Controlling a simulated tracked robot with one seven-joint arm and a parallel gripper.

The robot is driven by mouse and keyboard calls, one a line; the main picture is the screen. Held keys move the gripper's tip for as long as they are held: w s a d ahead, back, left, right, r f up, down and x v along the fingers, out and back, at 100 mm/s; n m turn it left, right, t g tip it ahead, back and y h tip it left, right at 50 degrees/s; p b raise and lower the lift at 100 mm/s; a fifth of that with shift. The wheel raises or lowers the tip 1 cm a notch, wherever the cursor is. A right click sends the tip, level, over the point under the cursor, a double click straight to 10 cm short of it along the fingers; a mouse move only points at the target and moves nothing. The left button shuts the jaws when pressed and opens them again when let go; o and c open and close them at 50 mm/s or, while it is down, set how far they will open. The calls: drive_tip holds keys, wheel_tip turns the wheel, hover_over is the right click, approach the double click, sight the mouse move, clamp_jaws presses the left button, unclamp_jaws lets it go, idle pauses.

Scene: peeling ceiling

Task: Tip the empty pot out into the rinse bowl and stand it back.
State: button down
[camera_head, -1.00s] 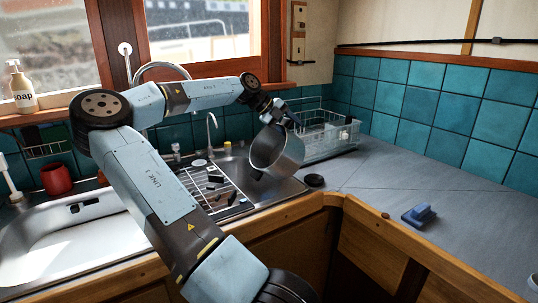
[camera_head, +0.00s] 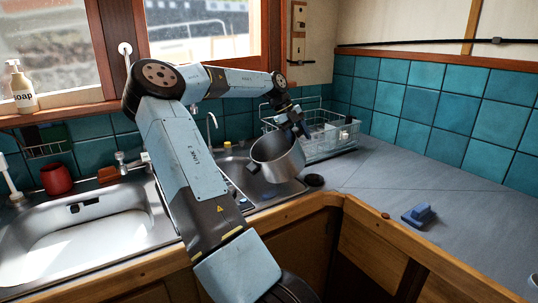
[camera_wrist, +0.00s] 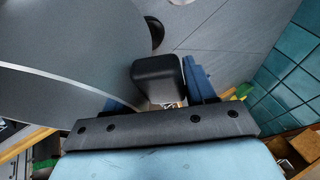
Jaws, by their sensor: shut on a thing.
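The steel pot (camera_head: 282,161) hangs above the right-hand sink basin in the head view, tilted with its mouth facing up and to the left. My gripper (camera_head: 298,124) is shut on the pot's handle at its upper right. In the wrist view the black handle (camera_wrist: 157,76) sits between the blue fingers of my gripper (camera_wrist: 160,95), and the grey pot wall (camera_wrist: 70,40) fills the left. The right-hand basin, which looks like the rinse bowl (camera_head: 262,192), is partly hidden by my arm and the pot. The inside of the pot is mostly dark.
A wire dish rack (camera_head: 330,135) stands behind the pot. A dark round plug (camera_head: 314,180) lies on the counter to its right, with a blue brush-like object (camera_head: 419,214) farther right. A tap (camera_head: 212,130) rises behind the basin. The right counter is mostly clear.

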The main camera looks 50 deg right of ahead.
sight(300, 152)
drive_tip(key=shift+d+f, duration=0.15)
drive_tip(key=shift+y, duration=0.3)
drive_tip(key=shift+s+d+f+n+t+y, duration=0.1)
drive_tip(key=shift+d+f+n+t+y, duration=0.15)
drive_tip(key=shift+f+y, duration=1.05)
drive_tip(key=shift+s+f+n+t+y, duration=0.15)
drive_tip(key=shift+f+t+y, duration=0.4)
drive_tip(key=shift+f, duration=1.35)
drive_tip(key=shift+r, duration=0.15)
drive_tip(key=shift+r, duration=1.85)
drive_tip(key=shift+y, duration=0.25)
